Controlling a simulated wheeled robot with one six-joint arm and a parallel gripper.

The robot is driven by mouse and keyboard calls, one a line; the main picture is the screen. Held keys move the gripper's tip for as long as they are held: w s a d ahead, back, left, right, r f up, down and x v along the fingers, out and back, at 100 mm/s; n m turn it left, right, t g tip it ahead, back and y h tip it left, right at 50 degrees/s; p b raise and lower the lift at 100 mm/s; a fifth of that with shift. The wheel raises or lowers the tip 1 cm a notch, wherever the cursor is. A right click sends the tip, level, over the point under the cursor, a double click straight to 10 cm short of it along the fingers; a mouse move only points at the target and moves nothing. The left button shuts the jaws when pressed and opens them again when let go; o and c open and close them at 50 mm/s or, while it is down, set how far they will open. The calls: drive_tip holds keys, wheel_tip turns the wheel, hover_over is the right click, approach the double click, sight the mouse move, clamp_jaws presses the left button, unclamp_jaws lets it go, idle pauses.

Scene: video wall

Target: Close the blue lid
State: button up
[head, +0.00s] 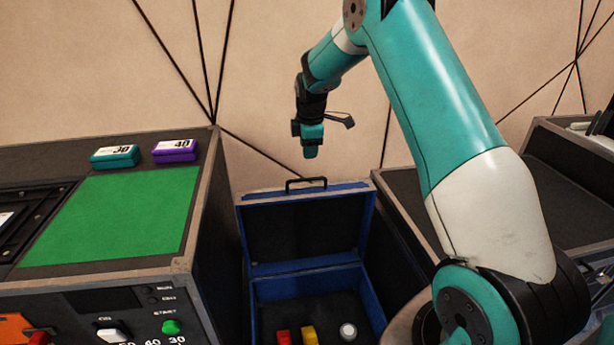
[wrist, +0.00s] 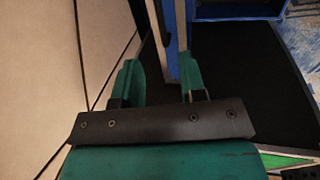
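The blue lid (head: 305,228) stands open and roughly upright at the back of a blue case (head: 378,308); its dark inner side faces the head camera. A black handle (head: 306,181) sits on the lid's top edge. My gripper (head: 311,152) points down above the handle, apparently with a gap, and holds nothing. In the wrist view my gripper (wrist: 160,78) has its two green fingers apart. The lid's blue edge (wrist: 171,62) and the black handle (wrist: 157,25) appear between and beyond the fingers. The exact depth between fingers and handle is hard to tell.
The case holds a red object (head: 283,337), a yellow object (head: 308,335) and a white round object (head: 348,331). A console with a green panel (head: 112,215) stands left, a dark cabinet (head: 570,195) right. The wall is close behind the lid.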

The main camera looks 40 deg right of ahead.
sight(307, 180)
drive_tip(key=b+x, duration=0.1)
drive_tip(key=x, duration=1)
drive_tip(key=shift+f, duration=0.2)
clamp_jaws()
